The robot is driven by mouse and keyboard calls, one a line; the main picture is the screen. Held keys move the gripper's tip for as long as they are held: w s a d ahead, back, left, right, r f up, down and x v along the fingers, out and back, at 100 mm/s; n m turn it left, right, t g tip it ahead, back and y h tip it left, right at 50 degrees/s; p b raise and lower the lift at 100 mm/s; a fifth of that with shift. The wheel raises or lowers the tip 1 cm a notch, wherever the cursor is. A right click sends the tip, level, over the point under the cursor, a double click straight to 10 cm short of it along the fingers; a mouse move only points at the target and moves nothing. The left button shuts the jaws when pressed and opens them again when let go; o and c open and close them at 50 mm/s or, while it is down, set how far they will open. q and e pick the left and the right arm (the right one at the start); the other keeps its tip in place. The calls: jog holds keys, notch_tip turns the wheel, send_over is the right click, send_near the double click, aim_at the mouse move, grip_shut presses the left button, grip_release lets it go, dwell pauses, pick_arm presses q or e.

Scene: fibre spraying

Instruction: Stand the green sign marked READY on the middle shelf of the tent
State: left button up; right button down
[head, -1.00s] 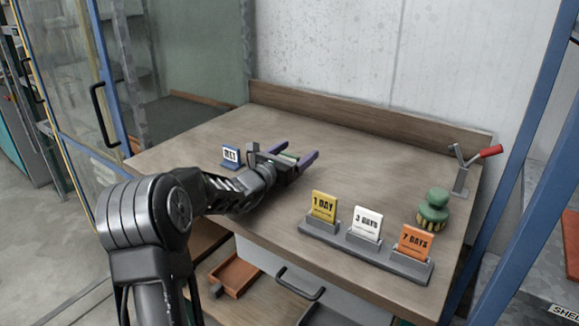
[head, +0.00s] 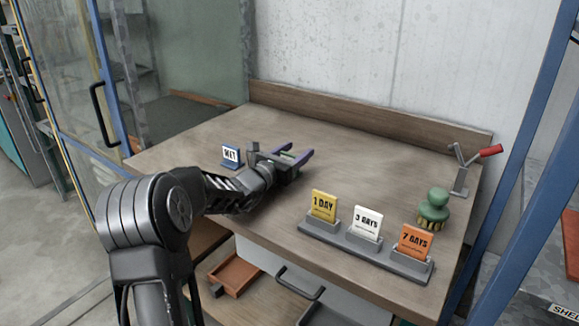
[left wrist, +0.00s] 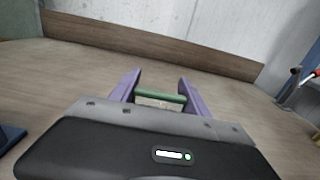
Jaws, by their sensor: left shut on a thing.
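My left gripper (head: 298,154) is over the worktop in the head view, its purple fingers pointing away from the arm. It is shut on the green sign (left wrist: 161,98), which shows in the left wrist view as a green bar between the two fingers. In the head view only a little of the green sign (head: 287,173) shows beside the fingers. Its lettering cannot be read. I cannot make out the tent's middle shelf for sure. My right gripper is in neither view.
A blue-framed WET sign (head: 230,156) stands close left of the gripper. A grey holder (head: 321,236) carries yellow, white and orange day signs. A green brush (head: 434,207) and a red-handled clamp (head: 489,151) are at the right. A clear-panelled door (head: 62,75) is at the left.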

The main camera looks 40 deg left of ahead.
pick_arm(q)
jog(key=c, duration=0.5)
notch_tip(320, 180, up, 10)
jog(key=shift+r+p, duration=0.1)
jog(key=shift+p, duration=0.45)
dwell(0.3)
